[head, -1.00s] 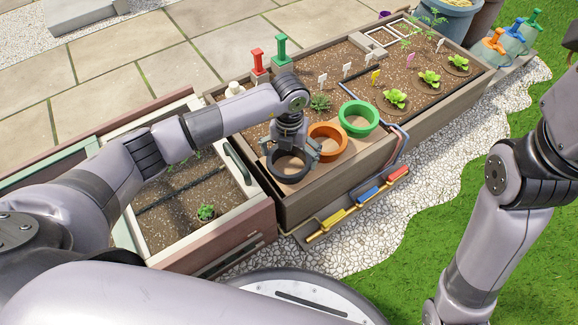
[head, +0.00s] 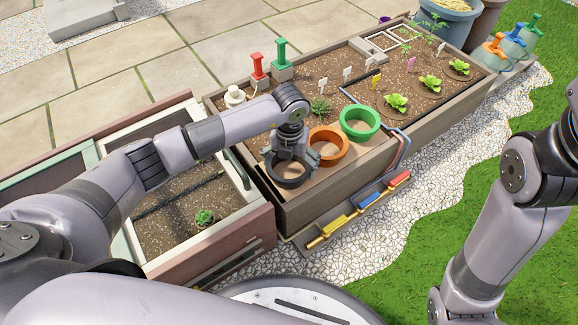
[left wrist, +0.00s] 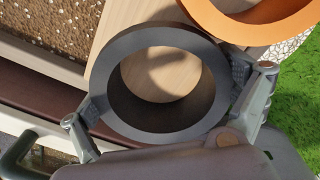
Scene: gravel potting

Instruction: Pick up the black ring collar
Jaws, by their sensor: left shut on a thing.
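The black ring collar (head: 291,184) is at the near left end of the planter box, over the light wooden board. My left gripper (head: 290,164) points down at it and is shut on it, with a finger pad against the outer wall on each side. In the left wrist view the black ring (left wrist: 165,38) fills the middle, and board shows through its opening. I cannot tell whether it rests on the board or is just above it. My right arm shows at the right edge, but its gripper is out of view.
An orange ring (head: 327,160) stands close beside the black one, and a green ring (head: 360,134) stands beyond it. A red-handled tool (head: 257,66) and a green-handled tool (head: 282,52) are behind. A tool rail (head: 357,203) runs along the planter's front.

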